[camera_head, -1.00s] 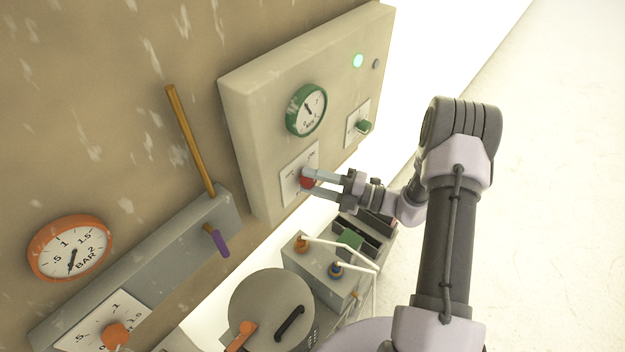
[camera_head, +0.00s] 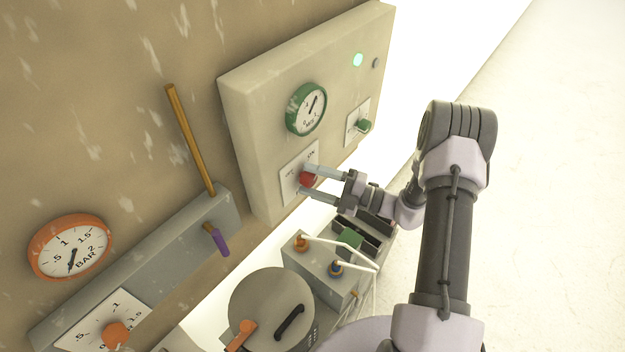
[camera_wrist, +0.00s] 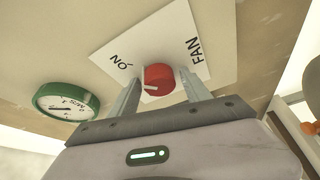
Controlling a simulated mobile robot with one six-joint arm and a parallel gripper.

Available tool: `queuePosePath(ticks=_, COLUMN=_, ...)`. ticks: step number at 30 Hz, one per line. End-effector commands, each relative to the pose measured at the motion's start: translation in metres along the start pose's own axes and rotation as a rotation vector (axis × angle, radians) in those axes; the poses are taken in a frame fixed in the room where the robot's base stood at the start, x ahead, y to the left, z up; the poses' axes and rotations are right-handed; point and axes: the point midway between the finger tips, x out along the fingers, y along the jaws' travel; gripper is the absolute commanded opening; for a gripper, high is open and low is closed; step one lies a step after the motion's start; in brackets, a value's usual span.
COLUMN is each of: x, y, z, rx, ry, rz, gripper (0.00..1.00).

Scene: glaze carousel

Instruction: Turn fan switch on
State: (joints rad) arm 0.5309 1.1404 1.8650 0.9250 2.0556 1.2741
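The fan switch is a red round knob (camera_head: 307,179) on a white plate (camera_head: 290,186) on the beige panel. In the wrist view the red knob (camera_wrist: 158,76) sits on the plate marked "FAN" and "ON" (camera_wrist: 160,30). A white mark on the knob points toward the left, on the side where "ON" is printed. My gripper (camera_head: 314,181) is open, with one finger on each side of the knob; it also shows in the wrist view (camera_wrist: 162,88). A gap shows between the knob and the right finger; I cannot tell whether the left finger touches it.
A green-rimmed gauge (camera_head: 306,109) is on the same panel, with a lit green lamp (camera_head: 357,60) and a green knob (camera_head: 364,125). Below stand a grey box with orange and blue knobs (camera_head: 335,268) and a round lidded pot (camera_head: 270,305). Open floor lies right.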

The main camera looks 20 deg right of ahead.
Motion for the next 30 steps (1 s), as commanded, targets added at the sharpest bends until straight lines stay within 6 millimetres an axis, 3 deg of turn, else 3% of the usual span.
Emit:
queuePosePath(ticks=12, x=0.0, y=0.0, z=0.0, rx=-0.001, ry=0.0, rz=0.0, gripper=0.6)
queuePosePath(ticks=16, x=-0.01, y=0.0, z=0.001, rx=-0.002, ry=-0.002, rz=0.0, gripper=0.6)
queuePosePath(ticks=20, x=-0.04, y=0.001, z=0.002, rx=-0.002, ry=-0.005, rz=0.001, gripper=0.6)
queuePosePath(ticks=30, x=-0.144, y=0.0, z=0.001, rx=-0.001, ry=-0.005, rz=0.001, gripper=0.6)
